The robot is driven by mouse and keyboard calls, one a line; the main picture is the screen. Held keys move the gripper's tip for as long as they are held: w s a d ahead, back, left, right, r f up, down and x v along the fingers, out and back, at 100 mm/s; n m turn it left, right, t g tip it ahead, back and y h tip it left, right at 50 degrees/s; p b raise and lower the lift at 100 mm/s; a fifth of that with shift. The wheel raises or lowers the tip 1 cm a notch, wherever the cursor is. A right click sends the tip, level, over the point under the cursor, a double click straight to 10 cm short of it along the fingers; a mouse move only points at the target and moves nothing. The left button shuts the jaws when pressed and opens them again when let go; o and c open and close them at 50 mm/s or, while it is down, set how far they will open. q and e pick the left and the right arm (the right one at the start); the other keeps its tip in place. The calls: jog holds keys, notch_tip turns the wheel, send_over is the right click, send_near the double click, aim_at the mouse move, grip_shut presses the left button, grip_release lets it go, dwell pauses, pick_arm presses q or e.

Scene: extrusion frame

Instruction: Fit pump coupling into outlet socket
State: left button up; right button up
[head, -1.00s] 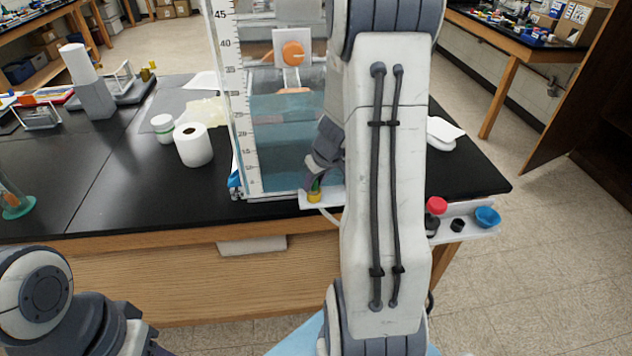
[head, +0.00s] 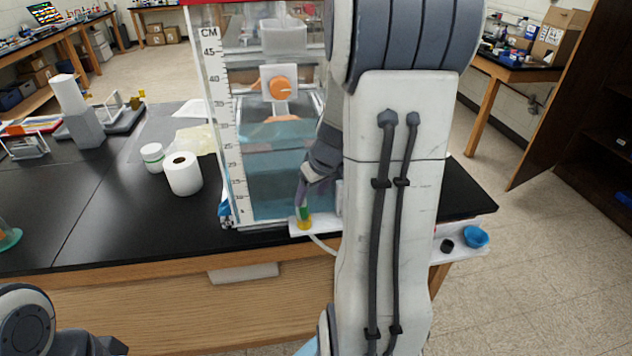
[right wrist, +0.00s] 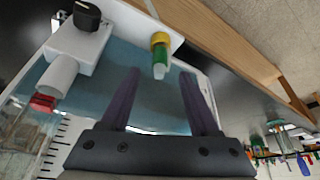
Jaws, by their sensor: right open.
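A green piece with a yellow collar and pale tip, which looks like the pump coupling (right wrist: 160,55), stands on a white ledge at the tank's front base; it also shows in the head view (head: 304,217). My right gripper (right wrist: 161,73) is open, its dark fingers on either side of the coupling's pale tip in the right wrist view, with visible gaps. In the head view this gripper is mostly hidden by my arm. A white fitting with a black knob (right wrist: 87,15) and a white cylinder (right wrist: 58,75) sits beside the coupling. I cannot tell which opening is the outlet socket.
The clear tank (head: 232,165) with a CM scale holds bluish water. A white roll (head: 183,174) and a small jar (head: 153,157) stand left of it on the black bench. A blue cup (head: 475,237) sits on a white shelf at right.

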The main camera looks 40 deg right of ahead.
jog(key=s+a+r+n+g+y, duration=0.1)
jog(key=a+r+n, duration=0.1)
jog(key=a, duration=0.8)
jog(key=s+a+r+n+g+y, duration=0.1)
jog(key=s+a+r+n, duration=0.1)
jog(key=a, duration=0.9)
jog(key=s+a+f+n+g, duration=0.1)
jog(key=s+a+n, duration=0.3)
jog(key=s+a, duration=0.8)
jog(key=s+g, duration=0.1)
jog(key=s, duration=0.2)
jog(key=shift+h, duration=0.3)
jog(key=shift+w+a, duration=0.1)
